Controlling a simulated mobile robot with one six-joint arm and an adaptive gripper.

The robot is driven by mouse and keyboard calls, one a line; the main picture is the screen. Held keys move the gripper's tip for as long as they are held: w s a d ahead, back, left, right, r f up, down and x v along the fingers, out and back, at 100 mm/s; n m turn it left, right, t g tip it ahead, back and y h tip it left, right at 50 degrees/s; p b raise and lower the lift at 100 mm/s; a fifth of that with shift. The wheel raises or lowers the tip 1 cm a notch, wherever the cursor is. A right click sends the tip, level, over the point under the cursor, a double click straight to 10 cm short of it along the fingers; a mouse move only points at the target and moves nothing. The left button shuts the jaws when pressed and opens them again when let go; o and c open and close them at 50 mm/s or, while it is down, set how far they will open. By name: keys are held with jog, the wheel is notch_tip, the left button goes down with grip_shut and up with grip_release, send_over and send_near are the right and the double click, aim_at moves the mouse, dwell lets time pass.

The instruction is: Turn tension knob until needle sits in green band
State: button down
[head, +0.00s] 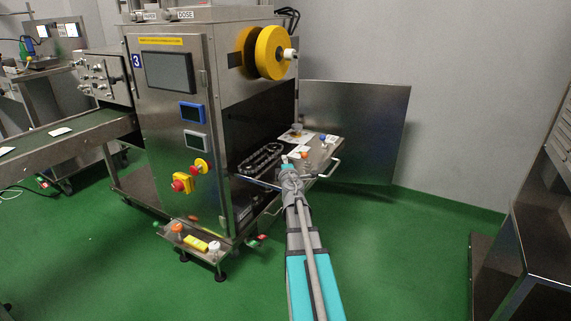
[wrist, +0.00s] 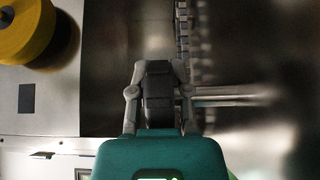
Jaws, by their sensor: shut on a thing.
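My gripper (head: 290,172) is at the front edge of a small work shelf on the steel packing machine (head: 171,130). In the wrist view my gripper (wrist: 158,72) has its fingers drawn together around something dark. The fingers hide most of what they hold, and I cannot make out its shape. I cannot make out the tension knob, the needle or the green band in either view.
A chain conveyor (head: 261,158) lies left of my gripper. The shelf (head: 321,149) carries small coloured parts and has a handle (head: 331,168). A yellow roll (head: 271,52) sits above.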

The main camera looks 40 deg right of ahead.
jog(key=n+t+y, duration=0.1)
jog(key=n+y, duration=0.1)
jog(key=y, duration=0.1)
jog(key=n+t+y, duration=0.1)
jog(key=n+y, duration=0.1)
jog(key=y, duration=0.1)
jog(key=shift+w+a, duration=0.15)
jog(key=shift+a+n+y, duration=0.15)
jog(key=shift+n+y, duration=0.65)
jog(key=shift+y, duration=0.4)
jog(key=shift+a+n+y, duration=0.15)
jog(key=shift+n+y, duration=0.65)
jog(key=shift+y, duration=0.4)
jog(key=shift+a+y, duration=0.1)
jog(key=shift+y, duration=0.3)
jog(key=c, duration=0.6)
grip_release()
jog(key=shift+o, duration=0.2)
jog(key=s+d, duration=0.1)
jog(key=s, duration=1.1)
jog(key=shift+d, duration=0.3)
